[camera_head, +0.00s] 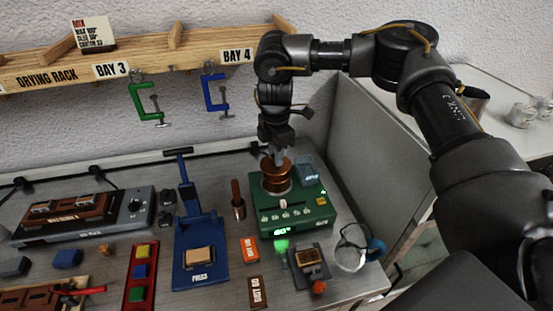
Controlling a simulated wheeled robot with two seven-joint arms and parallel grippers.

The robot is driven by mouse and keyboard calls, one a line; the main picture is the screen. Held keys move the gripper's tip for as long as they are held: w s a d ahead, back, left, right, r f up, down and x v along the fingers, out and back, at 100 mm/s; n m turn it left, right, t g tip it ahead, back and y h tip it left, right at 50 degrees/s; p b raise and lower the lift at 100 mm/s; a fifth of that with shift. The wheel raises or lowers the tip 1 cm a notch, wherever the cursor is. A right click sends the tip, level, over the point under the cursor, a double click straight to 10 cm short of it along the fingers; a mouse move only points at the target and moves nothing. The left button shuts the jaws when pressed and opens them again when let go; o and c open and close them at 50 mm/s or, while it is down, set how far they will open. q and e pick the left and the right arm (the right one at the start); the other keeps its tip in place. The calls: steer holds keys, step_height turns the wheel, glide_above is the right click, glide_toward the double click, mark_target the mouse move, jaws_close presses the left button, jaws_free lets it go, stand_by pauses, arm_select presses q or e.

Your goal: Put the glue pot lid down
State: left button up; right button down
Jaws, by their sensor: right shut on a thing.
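The copper glue pot (277,182) stands on the green heater unit (296,214), whose display glows green. My right gripper (274,155) points straight down over the pot and is shut on the glue pot lid (276,165). The fingers cover the lid's top, and the lid appears at the pot's mouth. I cannot tell whether it touches the rim. My left gripper is out of view.
A blue press (200,250) is further left. A clear round item (351,250) lies at the right. The drying rack (130,60) with hanging clamps runs along the wall.

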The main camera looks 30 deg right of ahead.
steer(key=shift+w+d+f, duration=0.15)
steer(key=shift+d+f, duration=0.1)
steer(key=f+p, duration=0.2)
steer(key=shift+w+p, duration=0.1)
steer(key=shift+p, duration=0.2)
steer(key=shift+d+f, duration=0.1)
steer(key=shift+f, duration=0.4)
steer(key=c, duration=1.2)
jaws_free()
steer(key=shift+f, duration=0.1)
steer(key=shift+c, duration=0.2)
